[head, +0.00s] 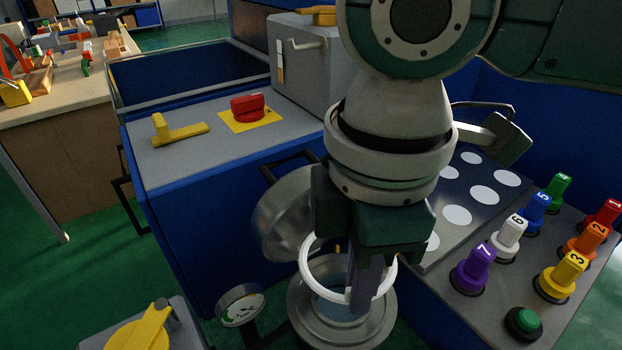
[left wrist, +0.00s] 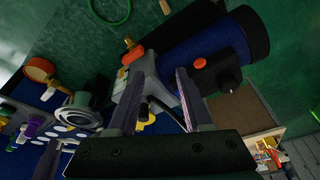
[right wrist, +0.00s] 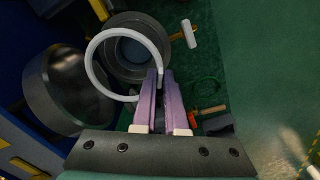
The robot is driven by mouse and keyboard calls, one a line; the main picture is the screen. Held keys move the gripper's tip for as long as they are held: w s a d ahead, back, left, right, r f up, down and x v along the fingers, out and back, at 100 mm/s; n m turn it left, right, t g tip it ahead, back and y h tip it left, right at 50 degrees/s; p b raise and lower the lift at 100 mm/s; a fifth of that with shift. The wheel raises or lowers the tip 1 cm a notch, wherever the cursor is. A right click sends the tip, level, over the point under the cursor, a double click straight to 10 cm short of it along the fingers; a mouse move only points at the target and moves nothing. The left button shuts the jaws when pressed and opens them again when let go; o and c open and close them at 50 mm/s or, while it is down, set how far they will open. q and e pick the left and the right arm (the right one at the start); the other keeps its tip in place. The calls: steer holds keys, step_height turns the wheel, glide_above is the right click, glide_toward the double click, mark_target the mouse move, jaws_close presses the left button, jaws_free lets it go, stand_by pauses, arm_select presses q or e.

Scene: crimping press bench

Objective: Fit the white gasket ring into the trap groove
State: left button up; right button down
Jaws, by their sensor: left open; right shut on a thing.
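The white gasket ring (head: 303,266) is held at its near right edge by my right gripper (head: 366,287), which is shut on it. In the head view the ring hangs over the round metal trap (head: 300,318), and a gap seems to separate them. The right wrist view shows the ring (right wrist: 88,66) partly overlapping the trap mouth (right wrist: 118,22), shifted to the left of it. The trap's round metal lid (head: 283,218) stands open behind. The groove is not clearly visible. My left gripper (left wrist: 156,77) is open and empty, away from the trap.
A gauge (head: 241,306) stands left of the trap. A panel with several coloured numbered knobs (head: 508,238) and a green button (head: 525,320) lies to the right. The blue cabinet (head: 190,230) with a red knob (head: 247,107) on top is behind left.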

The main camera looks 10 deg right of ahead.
steer(key=shift+r, duration=0.15)
steer(key=shift+f+b, duration=1.55)
steer(key=shift+f, duration=1.5)
steer(key=shift+p, duration=0.45)
steer(key=shift+p, duration=0.4)
steer(key=shift+r, duration=0.1)
